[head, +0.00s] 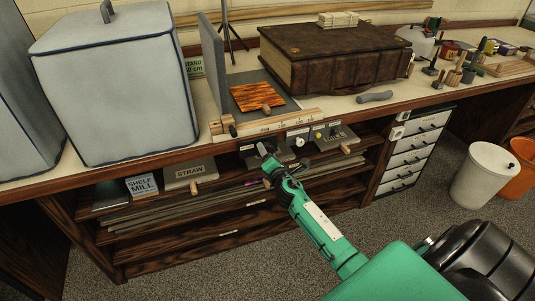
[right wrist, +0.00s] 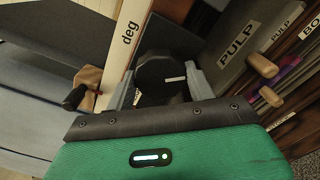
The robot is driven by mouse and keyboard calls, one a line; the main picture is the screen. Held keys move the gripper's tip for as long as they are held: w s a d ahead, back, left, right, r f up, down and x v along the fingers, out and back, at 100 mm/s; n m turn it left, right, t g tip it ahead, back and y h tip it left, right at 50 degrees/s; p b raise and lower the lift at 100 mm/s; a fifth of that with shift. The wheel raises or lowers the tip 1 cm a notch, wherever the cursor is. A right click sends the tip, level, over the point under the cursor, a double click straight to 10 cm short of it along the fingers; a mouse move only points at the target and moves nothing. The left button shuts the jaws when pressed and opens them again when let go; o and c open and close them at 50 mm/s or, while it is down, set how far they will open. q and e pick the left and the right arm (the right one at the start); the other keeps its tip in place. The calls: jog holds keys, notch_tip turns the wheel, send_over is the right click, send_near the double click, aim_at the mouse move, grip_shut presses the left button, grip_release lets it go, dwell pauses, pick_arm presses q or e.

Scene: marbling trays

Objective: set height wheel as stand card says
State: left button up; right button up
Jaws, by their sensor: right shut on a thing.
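The stand card (head: 194,67) is a small green card behind the upright grey panel. I can read "STAND" and "cm" on it, but not the number for certain. My right gripper (head: 266,150) is at the front edge of the bench, below the pale wooden strip. In the right wrist view, my right gripper (right wrist: 161,85) has its two grey fingers on either side of a black round wheel (right wrist: 160,68) with a small pale mark. It is shut on this wheel. In the head view the wheel is largely hidden by the gripper. My left gripper is not in view.
The pale strip (head: 264,124) reads "deg" in the right wrist view (right wrist: 127,40). An orange wood-grained board (head: 257,97) lies on a grey base (head: 285,105). Labelled drawers with wooden knobs, such as STRAW (head: 190,172), sit under the bench.

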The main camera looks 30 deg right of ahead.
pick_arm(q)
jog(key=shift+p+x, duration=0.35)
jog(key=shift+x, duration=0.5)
pick_arm(e)
jog(key=shift+n, duration=2.2)
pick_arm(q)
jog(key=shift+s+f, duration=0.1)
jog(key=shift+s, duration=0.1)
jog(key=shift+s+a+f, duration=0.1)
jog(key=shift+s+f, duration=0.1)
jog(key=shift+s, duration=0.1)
pick_arm(e)
jog(key=o, duration=1)
